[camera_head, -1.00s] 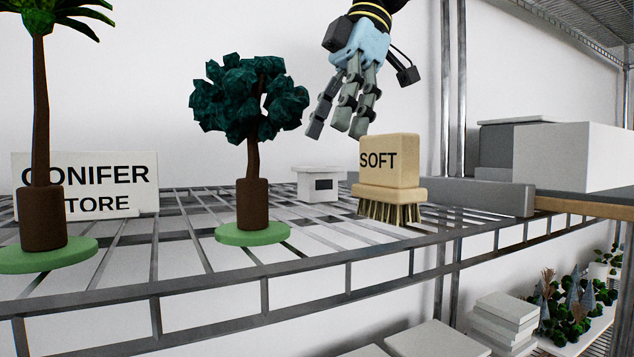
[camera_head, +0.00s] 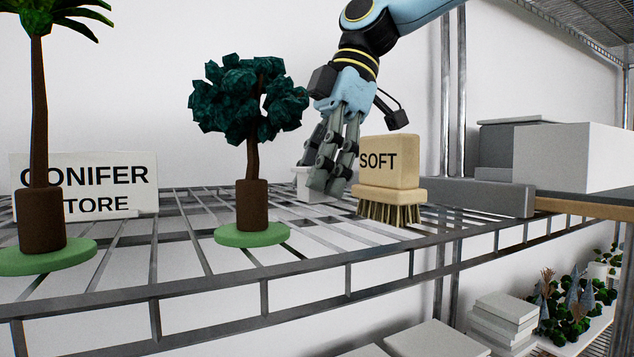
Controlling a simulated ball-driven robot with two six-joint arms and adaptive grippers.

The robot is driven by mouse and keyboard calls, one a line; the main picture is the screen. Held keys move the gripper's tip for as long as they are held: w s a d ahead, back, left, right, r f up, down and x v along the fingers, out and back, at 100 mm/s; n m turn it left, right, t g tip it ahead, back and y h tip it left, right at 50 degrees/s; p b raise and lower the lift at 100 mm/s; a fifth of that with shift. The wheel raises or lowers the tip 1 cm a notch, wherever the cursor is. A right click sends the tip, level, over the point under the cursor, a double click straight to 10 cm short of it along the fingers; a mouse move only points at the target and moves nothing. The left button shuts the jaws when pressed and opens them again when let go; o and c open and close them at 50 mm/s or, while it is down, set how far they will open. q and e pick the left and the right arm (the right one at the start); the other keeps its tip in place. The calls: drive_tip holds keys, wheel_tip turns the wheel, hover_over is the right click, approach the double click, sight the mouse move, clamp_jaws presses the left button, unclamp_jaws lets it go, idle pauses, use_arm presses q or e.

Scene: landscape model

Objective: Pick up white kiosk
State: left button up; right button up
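The white kiosk (camera_head: 303,181) stands on the wire shelf in the head view, between the dark-leaved tree and the brush. Most of it is hidden behind my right gripper (camera_head: 322,180); only its left edge and part of its base show. My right gripper hangs from above with its fingers pointing down, right at the kiosk. The fingers overlap each other in this view, so I cannot tell whether they are around the kiosk, touching it or just in front. My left gripper is not in view.
The tan brush marked SOFT (camera_head: 389,163) stands close to the right of my fingers. The dark-leaved tree (camera_head: 253,205) stands to the left on a green base. A palm (camera_head: 42,220) and a CONIFER STORE sign (camera_head: 110,183) are farther left. A grey bar (camera_head: 480,197) lies at right.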

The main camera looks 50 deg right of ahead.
drive_tip(key=c, duration=0.4)
drive_tip(key=shift+o, duration=0.2)
